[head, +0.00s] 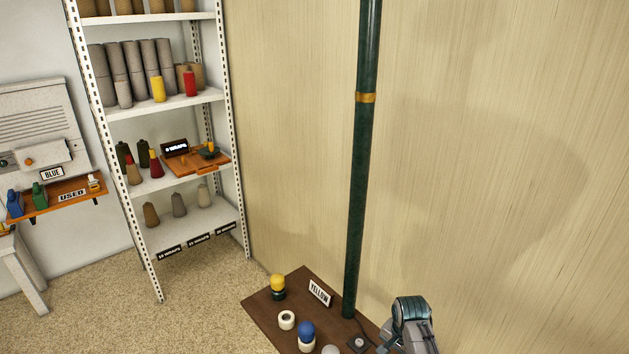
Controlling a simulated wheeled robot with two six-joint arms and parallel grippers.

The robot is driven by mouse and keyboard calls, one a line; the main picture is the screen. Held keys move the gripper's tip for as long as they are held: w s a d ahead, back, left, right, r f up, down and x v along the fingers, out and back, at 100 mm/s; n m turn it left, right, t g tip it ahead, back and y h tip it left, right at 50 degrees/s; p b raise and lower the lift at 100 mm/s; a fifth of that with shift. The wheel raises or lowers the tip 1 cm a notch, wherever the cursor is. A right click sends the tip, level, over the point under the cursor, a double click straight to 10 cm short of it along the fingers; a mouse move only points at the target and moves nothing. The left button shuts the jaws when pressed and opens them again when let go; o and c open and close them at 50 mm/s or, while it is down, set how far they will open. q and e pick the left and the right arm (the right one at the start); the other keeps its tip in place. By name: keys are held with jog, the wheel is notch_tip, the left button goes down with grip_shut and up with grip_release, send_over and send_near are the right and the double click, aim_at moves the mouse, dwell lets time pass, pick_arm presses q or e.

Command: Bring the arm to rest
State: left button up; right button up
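In the head view, a grey and teal jointed part of what looks like my arm (412,322) shows at the bottom right, over the right end of a dark brown table. No fingertips show on it. Neither of my grippers can be seen, so what they hold is hidden.
The brown table (262,305) carries a YELLOW sign (319,292), a yellow-topped spool (278,286), a white ring (287,320) and a blue-topped spool (306,334). A shelf rack (170,108) stands left; carpet (190,310) is clear.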

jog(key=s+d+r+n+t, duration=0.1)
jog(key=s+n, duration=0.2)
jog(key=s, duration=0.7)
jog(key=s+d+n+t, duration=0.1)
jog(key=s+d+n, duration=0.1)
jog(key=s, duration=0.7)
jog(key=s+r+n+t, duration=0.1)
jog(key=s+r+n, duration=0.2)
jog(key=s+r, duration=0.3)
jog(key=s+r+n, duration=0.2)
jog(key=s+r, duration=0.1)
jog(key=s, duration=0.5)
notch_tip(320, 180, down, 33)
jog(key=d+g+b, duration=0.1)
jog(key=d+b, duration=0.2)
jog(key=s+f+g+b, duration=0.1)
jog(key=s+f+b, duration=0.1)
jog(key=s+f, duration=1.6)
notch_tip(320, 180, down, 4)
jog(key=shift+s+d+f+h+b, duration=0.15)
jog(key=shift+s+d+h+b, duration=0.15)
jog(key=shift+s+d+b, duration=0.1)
